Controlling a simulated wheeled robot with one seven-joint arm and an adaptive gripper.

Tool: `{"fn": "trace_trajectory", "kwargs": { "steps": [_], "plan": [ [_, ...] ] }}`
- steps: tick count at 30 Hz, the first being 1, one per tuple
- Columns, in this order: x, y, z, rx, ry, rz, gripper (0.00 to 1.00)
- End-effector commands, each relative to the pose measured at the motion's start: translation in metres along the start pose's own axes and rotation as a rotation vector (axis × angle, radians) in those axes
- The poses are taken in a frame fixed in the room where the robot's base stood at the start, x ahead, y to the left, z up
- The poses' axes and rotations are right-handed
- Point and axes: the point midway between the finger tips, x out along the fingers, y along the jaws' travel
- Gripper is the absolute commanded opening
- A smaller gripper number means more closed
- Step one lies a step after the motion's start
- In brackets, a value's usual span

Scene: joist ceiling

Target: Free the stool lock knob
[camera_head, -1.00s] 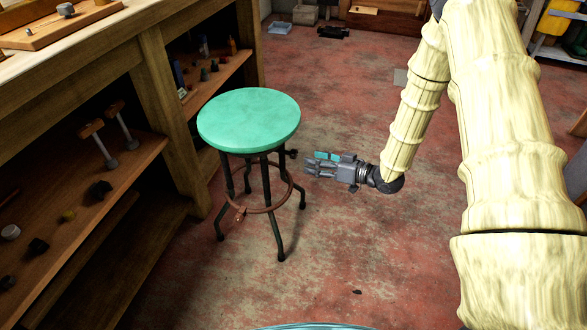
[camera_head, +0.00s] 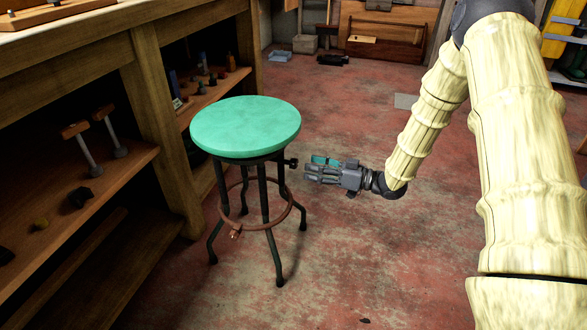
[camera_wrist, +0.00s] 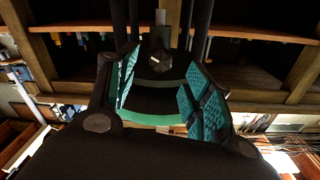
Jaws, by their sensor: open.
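The stool (camera_head: 246,129) has a round green seat, dark metal legs and a rusty foot ring. It stands upright on the floor, left of my gripper. The lock knob (camera_head: 292,163) is small and dark and sticks out to the right just under the seat. My gripper (camera_head: 309,171) is open, its fingertips close to the right of the knob. In the wrist view the knob (camera_wrist: 160,61) shows ahead, between and beyond the teal-padded fingers (camera_wrist: 160,90), with dark stool legs behind it. Nothing is held. I cannot tell whether a finger touches the knob.
A wooden workbench with shelves (camera_head: 155,120) stands close to the left of the stool, with clamps and small items on it. Wooden boxes (camera_head: 385,45) lie at the back. The red, worn floor (camera_head: 400,255) right of and in front of the stool is clear.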

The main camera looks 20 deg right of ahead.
Motion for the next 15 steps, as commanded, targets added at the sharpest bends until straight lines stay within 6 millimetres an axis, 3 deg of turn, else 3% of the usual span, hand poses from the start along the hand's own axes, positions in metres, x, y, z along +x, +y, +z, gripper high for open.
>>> {"fn": "trace_trajectory", "kwargs": {
  "steps": [9,15],
  "plan": [
    [0.049,0.001,0.003,-0.002,0.0,-0.001,0.51],
    [0.065,0.001,0.002,-0.001,0.0,0.0,0.51]
  ]
}}
